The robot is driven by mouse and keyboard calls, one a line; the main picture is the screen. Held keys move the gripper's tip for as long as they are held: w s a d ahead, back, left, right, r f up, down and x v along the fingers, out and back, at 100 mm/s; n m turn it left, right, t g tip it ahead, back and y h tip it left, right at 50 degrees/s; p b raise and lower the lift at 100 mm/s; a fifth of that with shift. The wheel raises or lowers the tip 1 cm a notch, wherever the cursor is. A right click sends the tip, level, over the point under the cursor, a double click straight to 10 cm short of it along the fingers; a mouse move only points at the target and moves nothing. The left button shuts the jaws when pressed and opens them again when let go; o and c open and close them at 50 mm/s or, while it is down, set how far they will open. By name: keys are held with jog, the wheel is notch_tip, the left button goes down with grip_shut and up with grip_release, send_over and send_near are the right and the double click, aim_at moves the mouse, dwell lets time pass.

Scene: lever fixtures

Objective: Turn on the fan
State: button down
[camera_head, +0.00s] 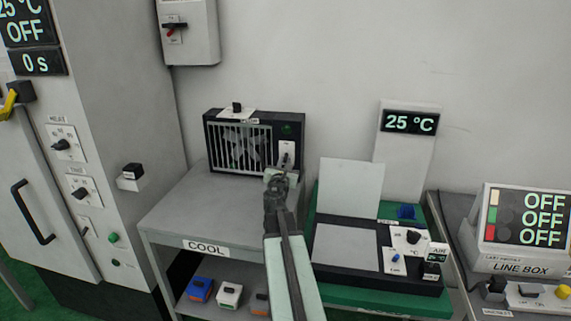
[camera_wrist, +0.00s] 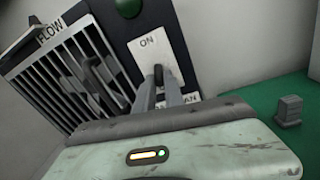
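The fan is a dark box with a barred grille (camera_head: 238,147) on the grey COOL bench. A white switch plate (camera_head: 287,150) is on its right side. In the wrist view the plate (camera_wrist: 150,48) is marked ON at the top, and its lower label is partly covered. My gripper (camera_head: 277,183) is right in front of the plate. Its narrow grey fingers (camera_wrist: 160,93) reach up to the lever. I cannot tell whether they touch or grip it.
A white plate with a black knob, labelled FLOW in the wrist view (camera_wrist: 50,30), sits on top of the fan (camera_head: 237,110). To the right is a green bench with a flat-plate device (camera_head: 345,247) and a 25 °C display (camera_head: 409,122). A tall cabinet (camera_head: 115,90) stands left.

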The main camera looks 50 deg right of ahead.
aim_at(286, 156)
jog(key=shift+r+p, duration=0.2)
jog(key=shift+p, duration=0.2)
jog(key=r+g+y+p, duration=0.1)
jog(key=p, duration=0.3)
jog(key=shift+s+r, duration=0.1)
jog(key=shift+r, duration=0.1)
notch_tip(286, 156, up, 2)
jog(key=g+y+p, duration=0.2)
jog(key=y+p, duration=0.1)
jog(key=p, duration=0.7)
jog(key=shift+d+y, duration=0.1)
jog(key=shift+y, duration=0.2)
jog(key=g+y+p, duration=0.1)
jog(key=p, duration=0.1)
jog(key=y+p, duration=0.1)
jog(key=p, duration=0.2)
jog(key=shift+w+d+r+m+g, duration=0.2)
jog(key=shift+r+m+g, duration=0.1)
jog(key=shift+g, duration=0.1)
jog(key=shift+g+y+p, duration=0.4)
jog(key=shift+y+p, duration=0.2)
jog(key=shift+p, duration=0.5)
jog(key=shift+f+y+p, duration=0.1)
jog(key=shift+y+p, duration=0.2)
jog(key=c, duration=1.4)
grip_release()
jog(key=shift+c, duration=0.2)
